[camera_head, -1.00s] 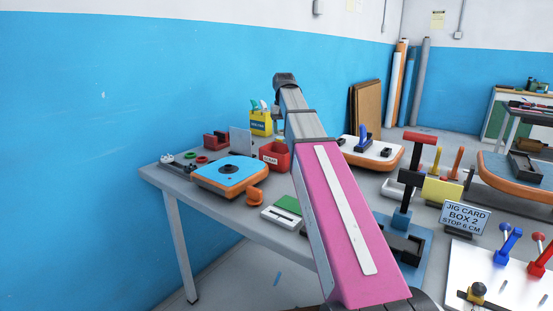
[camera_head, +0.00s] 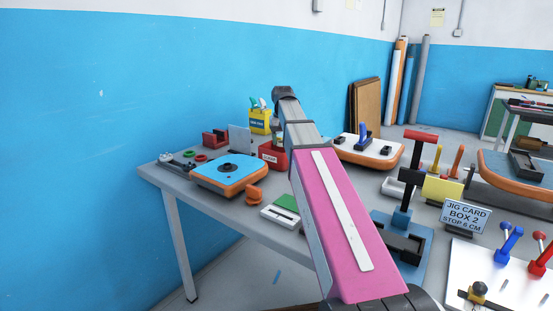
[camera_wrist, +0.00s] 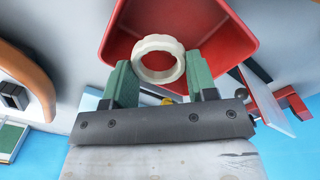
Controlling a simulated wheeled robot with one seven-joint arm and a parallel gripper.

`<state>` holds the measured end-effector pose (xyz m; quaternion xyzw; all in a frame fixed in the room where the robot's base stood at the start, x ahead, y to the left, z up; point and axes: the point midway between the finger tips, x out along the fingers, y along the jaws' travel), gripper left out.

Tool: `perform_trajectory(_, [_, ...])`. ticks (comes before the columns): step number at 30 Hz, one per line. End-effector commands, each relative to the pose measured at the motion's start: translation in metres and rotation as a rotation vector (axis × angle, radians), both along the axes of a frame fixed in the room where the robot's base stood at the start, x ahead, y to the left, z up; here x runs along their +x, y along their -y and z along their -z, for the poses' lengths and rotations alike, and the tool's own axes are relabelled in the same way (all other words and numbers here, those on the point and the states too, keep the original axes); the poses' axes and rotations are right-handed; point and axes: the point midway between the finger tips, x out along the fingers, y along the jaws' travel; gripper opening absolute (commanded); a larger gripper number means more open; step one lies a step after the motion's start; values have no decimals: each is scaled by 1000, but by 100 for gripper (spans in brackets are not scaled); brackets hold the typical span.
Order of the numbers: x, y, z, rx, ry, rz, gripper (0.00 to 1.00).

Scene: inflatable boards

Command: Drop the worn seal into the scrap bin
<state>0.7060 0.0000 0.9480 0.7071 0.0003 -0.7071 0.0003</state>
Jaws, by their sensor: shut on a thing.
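The worn seal (camera_wrist: 145,74), a cream ring with a notched outer edge, is held between the two green fingers of my gripper (camera_wrist: 160,76) in the wrist view. The fingers are shut on its sides. Behind the ring, the red scrap bin (camera_wrist: 228,38) fills the upper middle of the view, and the ring shows against its inside. I cannot tell whether the ring is above the rim or below it. In the head view the bin (camera_head: 268,156), with a white label, stands on the grey table, partly hidden by my arm.
A blue-topped orange board (camera_head: 210,171) lies on the table left of the bin. A yellow tool holder (camera_head: 260,121) stands behind the bin. Red and green rings (camera_head: 194,157) lie at the table's left. An orange part (camera_head: 254,193) sits in front.

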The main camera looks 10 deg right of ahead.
Motion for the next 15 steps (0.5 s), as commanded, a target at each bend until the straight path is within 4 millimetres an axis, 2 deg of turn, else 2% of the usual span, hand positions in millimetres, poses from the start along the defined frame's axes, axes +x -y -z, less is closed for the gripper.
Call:
perform_trajectory(2, [0, 0, 0, 0, 0, 0, 30])
perform_trajectory(3, [0, 0, 0, 0, 0, 0, 55])
perform_trajectory(6, [0, 0, 0, 0, 0, 0, 82])
perform_trajectory(15, [0, 0, -1, 0, 0, 0, 82])
